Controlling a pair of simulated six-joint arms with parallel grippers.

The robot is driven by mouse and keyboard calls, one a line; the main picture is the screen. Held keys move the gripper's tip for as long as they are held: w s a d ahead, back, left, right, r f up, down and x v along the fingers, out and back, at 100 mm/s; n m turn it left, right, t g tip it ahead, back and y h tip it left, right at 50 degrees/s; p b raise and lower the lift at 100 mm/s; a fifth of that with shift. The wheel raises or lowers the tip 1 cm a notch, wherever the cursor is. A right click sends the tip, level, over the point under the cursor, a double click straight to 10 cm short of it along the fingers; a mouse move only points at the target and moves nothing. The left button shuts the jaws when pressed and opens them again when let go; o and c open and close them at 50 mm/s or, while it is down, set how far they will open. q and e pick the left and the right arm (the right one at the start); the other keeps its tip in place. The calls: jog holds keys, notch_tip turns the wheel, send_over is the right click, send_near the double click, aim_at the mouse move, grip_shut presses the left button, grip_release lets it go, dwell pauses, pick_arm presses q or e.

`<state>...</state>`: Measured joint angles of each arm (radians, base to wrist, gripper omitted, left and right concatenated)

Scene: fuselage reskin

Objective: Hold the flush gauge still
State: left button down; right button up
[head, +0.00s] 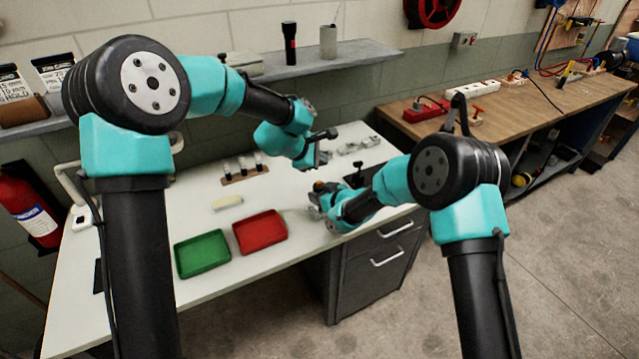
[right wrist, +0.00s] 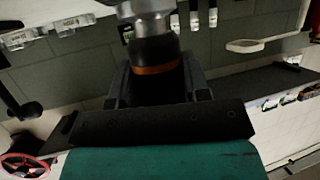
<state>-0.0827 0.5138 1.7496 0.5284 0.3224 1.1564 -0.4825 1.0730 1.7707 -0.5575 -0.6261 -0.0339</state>
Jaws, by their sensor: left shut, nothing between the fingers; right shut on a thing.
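The flush gauge appears as a dark body with an orange band (right wrist: 155,68) and a grey metal upper part in the right wrist view. My right gripper (right wrist: 158,85) is shut on it, with a dark finger on each side. In the head view, my right gripper (head: 318,200) is above the white bench, and a small orange spot of the gauge (head: 318,186) shows there. The rest of the gauge is too small to make out. My left gripper (head: 322,158) is shut and empty, farther back over the bench.
A red tray (head: 260,250) and a green tray (head: 203,270) lie on the white bench (head: 130,275). A pale yellow block (head: 228,202) and a rack of small vials (head: 245,174) stand behind them. Small metal parts (head: 360,144) lie at the back right.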

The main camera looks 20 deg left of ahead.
jog(key=o, duration=1.2)
jog(key=v, duration=1.2)
